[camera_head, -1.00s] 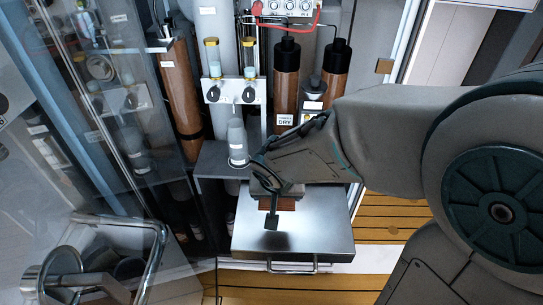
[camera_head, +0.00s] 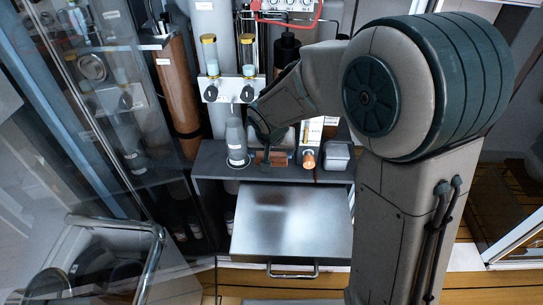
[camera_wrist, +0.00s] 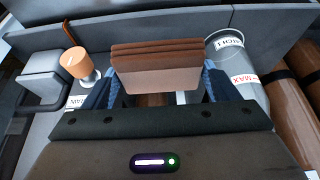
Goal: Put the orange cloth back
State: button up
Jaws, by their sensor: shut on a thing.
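The orange cloth (camera_wrist: 155,54) is a folded, brownish-orange stack between my fingers in the wrist view. In the head view it shows as a small orange-brown strip (camera_head: 272,157) at the grey shelf, right of the grey bottle. My gripper (camera_wrist: 158,84) is shut on the cloth; one finger of it (camera_head: 264,150) shows in the head view. I cannot tell whether the cloth touches the shelf.
Taller cylinders and gauges rise behind. A glass door (camera_head: 90,200) stands at the left.

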jog(key=w, duration=0.1)
jog(key=w+f, duration=0.1)
jog(key=w, duration=0.2)
jog(key=shift+d+f+b, duration=0.1)
jog(key=shift+f+b, duration=0.15)
jog(key=shift+b, duration=0.05)
jog(key=shift+w+f+b, duration=0.15)
jog(key=shift+f+b, duration=0.8)
jog(key=shift+f, duration=1.8)
jog(key=shift+f, duration=0.1)
jog(key=shift+f, duration=0.15)
jog(key=o, duration=0.9)
